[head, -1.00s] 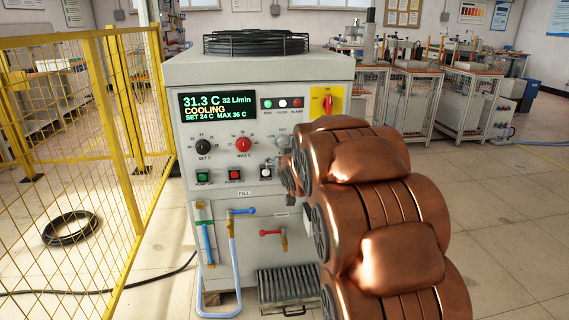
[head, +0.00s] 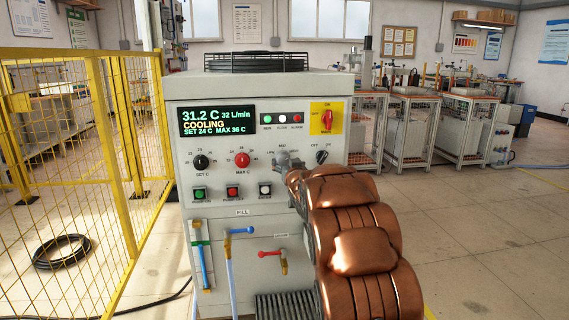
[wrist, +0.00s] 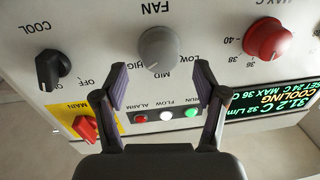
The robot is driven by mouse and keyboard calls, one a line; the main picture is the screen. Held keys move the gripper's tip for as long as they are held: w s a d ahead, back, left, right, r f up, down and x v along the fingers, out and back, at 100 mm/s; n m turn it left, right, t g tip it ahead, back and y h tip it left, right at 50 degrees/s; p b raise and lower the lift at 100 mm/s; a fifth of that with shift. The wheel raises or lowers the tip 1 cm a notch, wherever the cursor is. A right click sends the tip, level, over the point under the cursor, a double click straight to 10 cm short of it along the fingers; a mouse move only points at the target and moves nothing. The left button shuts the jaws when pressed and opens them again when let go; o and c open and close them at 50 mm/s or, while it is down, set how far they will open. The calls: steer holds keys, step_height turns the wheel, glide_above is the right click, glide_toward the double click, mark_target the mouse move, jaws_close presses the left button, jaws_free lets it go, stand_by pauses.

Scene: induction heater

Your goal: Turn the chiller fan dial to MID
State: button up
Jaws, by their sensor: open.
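The chiller fan dial (wrist: 158,48) is a round grey knob under the FAN label in the wrist view, which shows the panel upside down. LOW, MID and HIGH are printed around it, with MID on the side towards my gripper.
A black COOL knob (wrist: 53,70), the red main switch (wrist: 86,129) and the red MAX C knob (wrist: 268,40) flank the fan dial. Indicator lamps (wrist: 165,116) sit between the fingers in the picture. A yellow mesh fence (head: 75,170) stands left of the chiller.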

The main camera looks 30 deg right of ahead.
mark_target(283, 159)
steer(key=shift+x, duration=0.85)
steer(key=shift+w+d, duration=0.2)
steer(key=shift+w, duration=0.35)
steer(key=c, duration=1.1)
steer(key=shift+c, duration=0.2)
